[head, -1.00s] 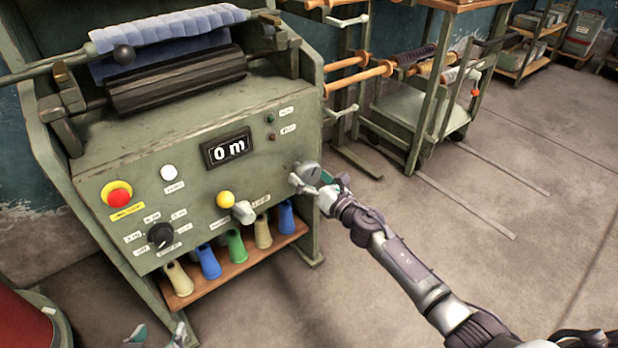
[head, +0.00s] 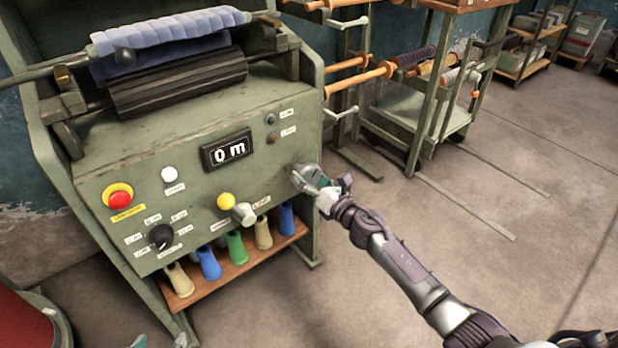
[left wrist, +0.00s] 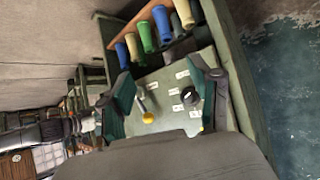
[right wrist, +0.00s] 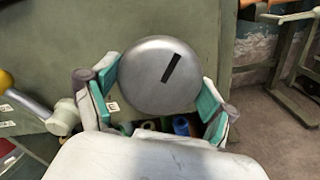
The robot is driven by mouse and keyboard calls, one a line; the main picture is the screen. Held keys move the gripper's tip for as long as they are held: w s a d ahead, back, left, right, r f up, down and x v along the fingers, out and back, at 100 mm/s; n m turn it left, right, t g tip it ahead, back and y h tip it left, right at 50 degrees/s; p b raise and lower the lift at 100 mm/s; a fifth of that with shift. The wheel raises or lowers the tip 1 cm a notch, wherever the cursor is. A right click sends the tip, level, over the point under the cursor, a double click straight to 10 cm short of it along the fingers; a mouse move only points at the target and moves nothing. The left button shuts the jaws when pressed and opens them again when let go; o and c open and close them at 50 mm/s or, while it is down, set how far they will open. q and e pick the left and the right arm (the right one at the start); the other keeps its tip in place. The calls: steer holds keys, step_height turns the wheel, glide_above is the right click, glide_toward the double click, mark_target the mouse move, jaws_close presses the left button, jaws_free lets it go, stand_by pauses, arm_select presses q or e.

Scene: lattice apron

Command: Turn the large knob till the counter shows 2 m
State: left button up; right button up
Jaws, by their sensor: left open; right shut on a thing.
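The counter (head: 227,150) on the green machine's front panel reads 0 m. The large knob (right wrist: 160,72) is a round grey metal disc with a black mark, which points up and to the right in the right wrist view. In the head view the knob (head: 303,174) sits at the panel's right end, partly hidden by my right gripper (head: 313,180). The fingers of my right gripper are on either side of the knob and shut on it. My left gripper (left wrist: 164,82) is open and empty, facing the panel. Only a tip of it shows at the head view's bottom edge.
The panel also has a red stop button (head: 120,199), a white button (head: 169,174), a small black dial (head: 161,236) and a yellow-knobbed lever (head: 226,201). Coloured cones stand on a wooden shelf (head: 240,262) below. A rack (head: 425,110) stands behind; the floor at right is clear.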

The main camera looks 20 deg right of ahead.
steer(key=m+p, duration=0.2)
steer(key=m, duration=0.6)
steer(key=shift+p, duration=0.35)
arm_select(q)
steer(key=s+a+f+g+y+p, duration=0.25)
steer(key=s+g, duration=0.35)
steer(key=s, duration=0.5)
arm_select(e)
steer(key=m, duration=0.4)
steer(key=shift+m+b, duration=0.3)
steer(key=shift+b, duration=0.05)
steer(key=m+p, duration=0.3)
steer(key=m, duration=0.4)
steer(key=shift+m, duration=0.3)
arm_select(q)
step_height(320, 180, down, 13)
steer(key=w+g, duration=0.1)
steer(key=w, duration=0.1)
steer(key=shift+a+r+h, duration=0.15)
steer(key=shift+a+h, duration=0.1)
steer(key=shift+h, duration=0.2)
arm_select(e)
steer(key=shift+f+m, duration=0.1)
steer(key=shift+m, duration=1.1)
steer(key=o, duration=1)
steer(key=shift+c, duration=0.2)
arm_select(q)
steer(key=shift+s, duration=0.1)
